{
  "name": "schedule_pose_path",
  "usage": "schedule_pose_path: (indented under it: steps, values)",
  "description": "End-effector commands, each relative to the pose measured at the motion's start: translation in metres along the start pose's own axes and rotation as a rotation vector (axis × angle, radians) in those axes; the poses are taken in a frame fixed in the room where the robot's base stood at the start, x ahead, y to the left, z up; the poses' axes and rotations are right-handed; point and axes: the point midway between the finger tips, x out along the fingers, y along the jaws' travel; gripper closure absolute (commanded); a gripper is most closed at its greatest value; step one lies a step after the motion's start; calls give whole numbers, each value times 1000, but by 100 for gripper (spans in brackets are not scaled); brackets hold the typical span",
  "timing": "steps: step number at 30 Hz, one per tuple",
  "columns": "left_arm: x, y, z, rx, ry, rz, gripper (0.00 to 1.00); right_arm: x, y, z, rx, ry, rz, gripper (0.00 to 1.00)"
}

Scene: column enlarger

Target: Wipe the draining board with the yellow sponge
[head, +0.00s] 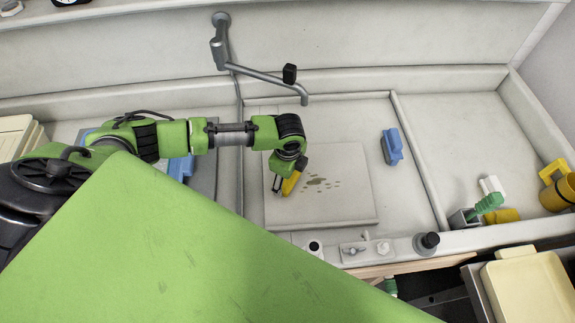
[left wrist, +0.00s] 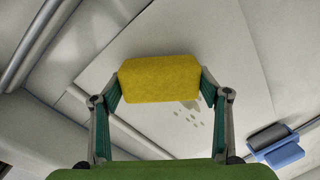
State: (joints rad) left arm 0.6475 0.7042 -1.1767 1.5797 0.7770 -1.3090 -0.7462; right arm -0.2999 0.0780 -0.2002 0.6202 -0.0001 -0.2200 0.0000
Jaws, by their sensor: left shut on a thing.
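The yellow sponge (head: 291,183) is held in my left gripper (head: 286,178) over the left part of the draining board (head: 345,207). In the left wrist view the sponge (left wrist: 160,79) sits between the two fingers, which press on its ends. The stain is partly hidden behind the sponge in the left wrist view. I cannot tell whether the sponge touches the board. My right gripper is not in view.
A grey tap (head: 262,74) reaches over the basin behind the board. A blue brush-like thing (head: 392,146) lies right of the board. A green-and-white brush (head: 489,203), a yellow block (head: 503,216) and a yellow mug (head: 560,193) stand at the far right.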

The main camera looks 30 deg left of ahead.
Motion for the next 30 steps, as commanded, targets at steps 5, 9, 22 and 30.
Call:
schedule_pose_path:
  steps: [5,9,22,30]
  values:
    - [2,0,0,0,0,0,48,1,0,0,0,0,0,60]
    - [4,0,0,0,0,0,48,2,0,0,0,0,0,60]
    - [8,0,0,0,0,0,48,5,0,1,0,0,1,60]
    - [10,0,0,0,0,0,48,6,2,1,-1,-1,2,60]
